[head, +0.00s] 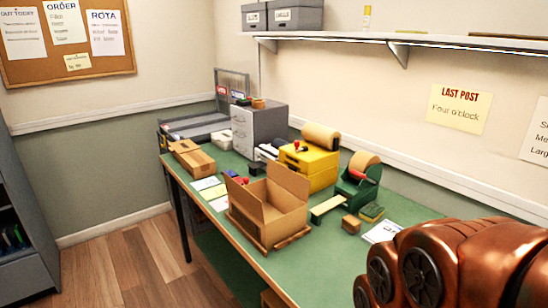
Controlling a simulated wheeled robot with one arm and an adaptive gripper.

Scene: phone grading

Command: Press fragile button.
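I cannot make out a button marked fragile in the head view. A yellow machine (316,166) with a brown roll on top stands at the back of the green workbench (288,264). A small red-topped part (296,148) shows on its left side; I cannot tell whether it is a button. Small red and blue items (244,181) stand behind the open box's left flap, partly hidden and too small to identify. My copper arm fills the lower right corner. My gripper is out of view.
An open cardboard box (270,208) sits at the bench's front edge. A green tape dispenser (359,190) is right of the yellow machine. A wall shelf (400,40) overhangs the back.

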